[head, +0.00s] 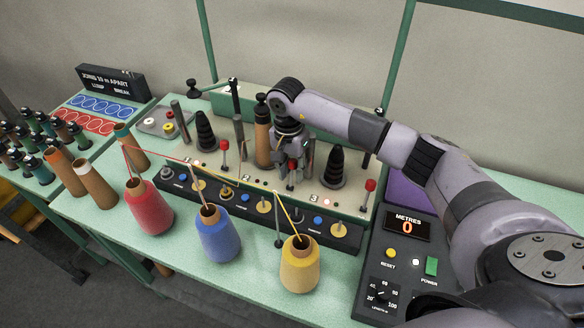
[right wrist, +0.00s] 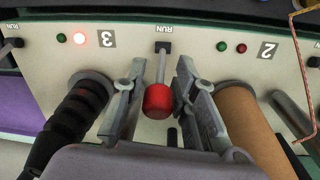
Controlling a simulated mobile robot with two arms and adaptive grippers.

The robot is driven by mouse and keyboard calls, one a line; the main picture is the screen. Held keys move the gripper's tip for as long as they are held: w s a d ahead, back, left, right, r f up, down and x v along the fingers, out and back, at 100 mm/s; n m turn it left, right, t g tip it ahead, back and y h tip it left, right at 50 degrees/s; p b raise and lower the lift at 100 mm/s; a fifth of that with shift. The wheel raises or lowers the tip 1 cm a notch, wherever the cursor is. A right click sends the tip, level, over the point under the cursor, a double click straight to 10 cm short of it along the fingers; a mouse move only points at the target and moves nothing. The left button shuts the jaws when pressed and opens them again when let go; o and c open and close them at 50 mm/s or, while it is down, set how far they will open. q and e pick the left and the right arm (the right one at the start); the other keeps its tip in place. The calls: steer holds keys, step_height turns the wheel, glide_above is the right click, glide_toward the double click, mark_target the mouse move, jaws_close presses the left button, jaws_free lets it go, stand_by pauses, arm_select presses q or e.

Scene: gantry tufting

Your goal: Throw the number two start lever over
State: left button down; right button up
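The number two start lever, with a red knob (right wrist: 157,100), stands between the open fingers of my right gripper (right wrist: 160,98) in the right wrist view. Its slot (right wrist: 163,47) is beside a RUN mark; the plate marked 2 (right wrist: 267,50) is to its right. A finger is on each side of the knob, with a small gap showing. In the head view my right gripper (head: 293,172) points down over the machine's front panel and mostly hides this lever. My left gripper is out of view.
Other red-knobbed levers stand left (head: 224,146) and right (head: 370,186). A brown cone (head: 263,140) and a black ribbed spindle (head: 335,165) flank the gripper closely. Red (head: 148,207), blue (head: 217,235) and yellow (head: 299,266) yarn cones stand in front. A lamp (right wrist: 79,39) by plate 3 is lit.

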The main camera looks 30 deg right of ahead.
steer(key=shift+f, duration=0.2)
jaws_close()
steer(key=shift+w+r, duration=0.15)
stand_by(0.6)
